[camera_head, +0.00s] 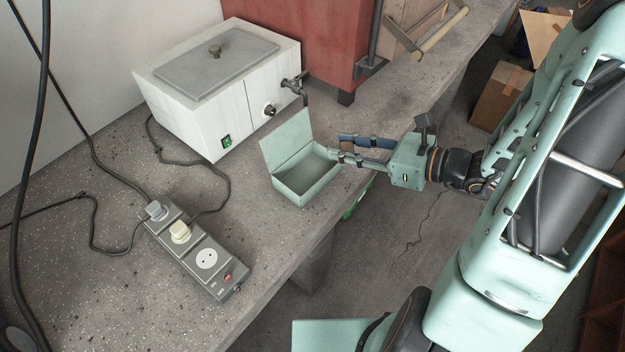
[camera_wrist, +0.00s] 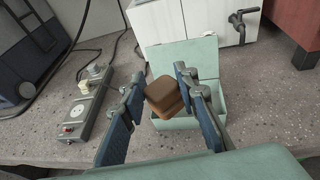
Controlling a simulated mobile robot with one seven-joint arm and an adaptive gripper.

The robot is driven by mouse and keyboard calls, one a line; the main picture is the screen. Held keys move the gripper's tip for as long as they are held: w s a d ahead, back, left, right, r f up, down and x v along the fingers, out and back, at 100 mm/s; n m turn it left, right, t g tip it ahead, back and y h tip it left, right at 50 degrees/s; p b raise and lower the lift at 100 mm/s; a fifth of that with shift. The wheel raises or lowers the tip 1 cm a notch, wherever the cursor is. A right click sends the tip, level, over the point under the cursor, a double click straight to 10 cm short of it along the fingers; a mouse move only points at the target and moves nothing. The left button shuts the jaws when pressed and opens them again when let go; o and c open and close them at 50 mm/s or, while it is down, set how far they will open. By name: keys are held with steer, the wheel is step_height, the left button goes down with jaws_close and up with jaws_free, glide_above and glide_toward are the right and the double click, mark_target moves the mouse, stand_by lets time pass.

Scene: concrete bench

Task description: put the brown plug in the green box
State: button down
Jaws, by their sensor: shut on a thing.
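The brown plug (camera_wrist: 163,95) is between the fingers of my gripper (camera_wrist: 158,96) in the wrist view, and the fingers are shut on it. In the head view, a small part of the plug (camera_head: 347,146) shows between the fingers of my gripper (camera_head: 348,149), at the right side of the green box. The green box (camera_head: 308,186) stands on the bench near its front edge, with its lid raised at the back. In the wrist view, the green box (camera_wrist: 188,124) lies behind the plug and is partly hidden by it and the fingers.
A power strip (camera_head: 200,250) with a grey plug and a cream plug lies at the left. A white tank (camera_head: 219,85) with a tap (camera_head: 294,84) stands behind the box. A red cabinet (camera_head: 320,40) is at the back. Cables cross the bench's left side.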

steer(key=s+a+f, duration=0.2)
steer(key=s+f, duration=0.1)
steer(key=s, duration=0.1)
steer(key=b, duration=0.9)
glide_above(291, 162)
steer(key=s+d, duration=0.3)
steer(key=d, duration=0.2)
step_height(291, 162, down, 9)
steer(key=shift+w+a+f, duration=0.1)
steer(key=shift+a+f, duration=0.05)
steer(key=shift+f, duration=0.7)
steer(key=shift+a+f, duration=0.15)
steer(key=shift+f, duration=0.7)
steer(key=shift+f+b, duration=0.1)
steer(key=shift+b, duration=0.2)
steer(key=shift+f+b, duration=0.5)
steer(key=shift+f, duration=0.05)
